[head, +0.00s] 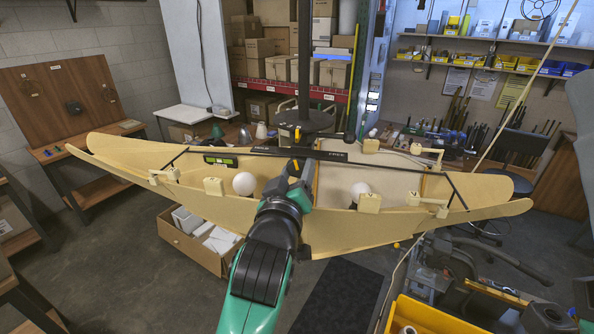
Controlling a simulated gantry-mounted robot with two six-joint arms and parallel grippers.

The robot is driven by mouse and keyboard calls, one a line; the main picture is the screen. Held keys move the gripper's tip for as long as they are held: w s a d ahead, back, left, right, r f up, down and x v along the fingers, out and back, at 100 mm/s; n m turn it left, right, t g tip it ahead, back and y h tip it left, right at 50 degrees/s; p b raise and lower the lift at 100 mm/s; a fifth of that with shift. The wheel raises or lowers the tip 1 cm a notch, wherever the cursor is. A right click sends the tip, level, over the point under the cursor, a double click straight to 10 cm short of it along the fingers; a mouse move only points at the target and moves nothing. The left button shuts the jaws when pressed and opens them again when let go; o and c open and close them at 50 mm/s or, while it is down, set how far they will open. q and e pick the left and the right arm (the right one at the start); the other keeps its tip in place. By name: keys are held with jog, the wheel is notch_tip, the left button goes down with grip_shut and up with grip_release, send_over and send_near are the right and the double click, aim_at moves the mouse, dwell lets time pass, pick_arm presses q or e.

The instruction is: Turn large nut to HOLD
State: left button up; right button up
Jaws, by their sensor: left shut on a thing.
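A long pale wooden boat-shaped lamp body (340,233) spans the middle of the head view. A black crossbar (345,157) with small light lettering runs over it, below a black round disc (318,122) on a vertical post. My left gripper (296,168) reaches over the near side of the body to the post's foot by the crossbar. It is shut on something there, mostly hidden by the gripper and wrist. I cannot make out the large nut or a HOLD mark clearly. My right gripper is not in view.
White round bulbs (244,183) and pale blocks (214,187) sit along the lamp body. An open cardboard box (178,238) lies on the floor below left. A yellow bin (440,320) stands at lower right. A thin slanted pole (525,90) crosses the right side.

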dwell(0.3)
pick_arm(q)
jog(key=o, duration=1.4)
jog(key=shift+c, duration=0.2)
jog(key=shift+s+a, duration=0.1)
jog(key=shift+s, duration=0.45)
jog(key=s, duration=0.1)
jog(key=s+p, duration=0.1)
jog(key=s, duration=0.2)
jog(key=shift+s+a+r+p, duration=0.2)
jog(key=shift+a+r+p, duration=0.05)
jog(key=shift+a+p, duration=0.05)
jog(key=s+a+p, duration=0.1)
jog(key=s+p, duration=0.5)
jog(key=shift+f, duration=0.25)
